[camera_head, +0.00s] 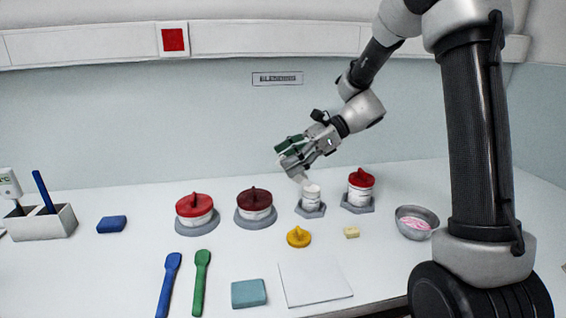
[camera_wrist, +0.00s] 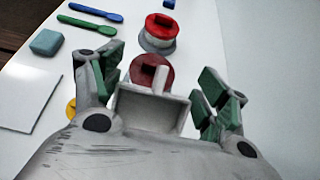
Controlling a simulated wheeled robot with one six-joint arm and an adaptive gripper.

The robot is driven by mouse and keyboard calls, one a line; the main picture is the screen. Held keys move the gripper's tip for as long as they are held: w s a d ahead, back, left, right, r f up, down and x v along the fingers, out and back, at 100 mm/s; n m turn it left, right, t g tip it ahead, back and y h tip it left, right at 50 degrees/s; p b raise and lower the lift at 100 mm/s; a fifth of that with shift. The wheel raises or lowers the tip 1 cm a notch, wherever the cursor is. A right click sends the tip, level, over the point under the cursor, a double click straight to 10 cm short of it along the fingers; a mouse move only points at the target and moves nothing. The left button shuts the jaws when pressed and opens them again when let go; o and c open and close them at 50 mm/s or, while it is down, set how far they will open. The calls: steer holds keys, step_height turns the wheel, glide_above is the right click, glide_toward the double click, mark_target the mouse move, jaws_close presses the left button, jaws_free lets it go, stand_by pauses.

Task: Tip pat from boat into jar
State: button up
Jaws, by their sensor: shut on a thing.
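My gripper (camera_head: 297,158) is shut on the pale boat, high over the bench and just above the small white jar (camera_head: 312,197). The boat (camera_wrist: 150,112) shows between the green-padded fingers of my gripper (camera_wrist: 162,90) in the wrist view, with a greyish hollow. In the head view only a small pale part (camera_head: 301,178) shows below the fingers, apparently tilted toward the jar. The jar stands open and upright on a grey base. I cannot make out a pat inside the boat or jar. A small pale-yellow block (camera_head: 352,232) lies on the bench.
A yellow knobbed lid (camera_head: 298,237) lies before the jar. Red-lidded (camera_head: 361,187), dark-red-lidded (camera_head: 255,201) and another red-lidded jar (camera_head: 196,207) stand nearby. A metal bowl (camera_head: 417,222) is at right. Spatulas (camera_head: 201,275), a teal block (camera_head: 249,293) and a white sheet (camera_head: 314,282) lie in front.

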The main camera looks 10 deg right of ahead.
steer(key=shift+d+r+y, duration=0.4)
steer(key=shift+d+y, duration=0.35)
steer(key=shift+y, duration=0.2)
steer(key=shift+d+r+y, duration=0.35)
steer(key=shift+d+y, duration=0.4)
steer(key=shift+y, duration=0.2)
step_height(320, 180, up, 3)
stand_by(0.3)
